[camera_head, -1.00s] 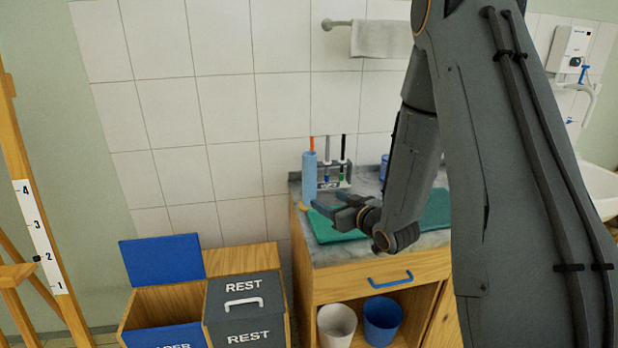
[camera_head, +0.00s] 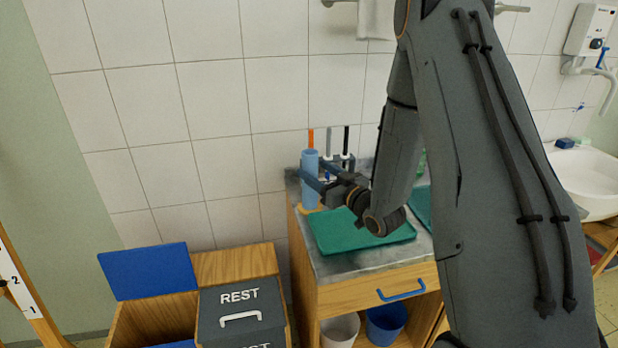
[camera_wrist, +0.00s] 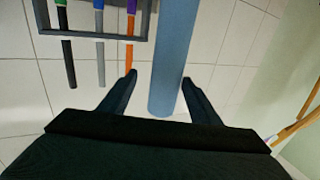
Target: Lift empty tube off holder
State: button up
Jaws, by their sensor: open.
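A light blue tube (camera_head: 310,162) stands upright at the back left of the grey counter, and a tan edge (camera_head: 306,210) shows at its foot. My gripper (camera_head: 304,179) reaches in from the right at the tube's mid-height. In the wrist view the tube (camera_wrist: 174,55) lies between the two open fingers (camera_wrist: 158,78), closer to the right one. I cannot tell whether either finger touches it. What lies inside the tube and how its foot sits are hidden.
A green mat (camera_head: 350,232) lies on the counter (camera_head: 345,266). Tiled wall is close behind. A bin marked REST (camera_head: 240,300) stands at the lower left; a sink (camera_head: 590,185) is at right.

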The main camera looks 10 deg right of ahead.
aim_at(304, 162)
jog(key=w+a, duration=0.1)
jog(key=w+a+p, duration=0.1)
jog(key=w, duration=0.1)
jog(key=w+a+r+p, duration=0.1)
jog(key=shift+w, duration=0.15)
jog(key=shift+w+a+f, duration=0.1)
jog(key=shift+w, duration=0.4)
jog(key=c, duration=1.1)
notch_tip(304, 162, up, 18)
jog(key=b, duration=0.3)
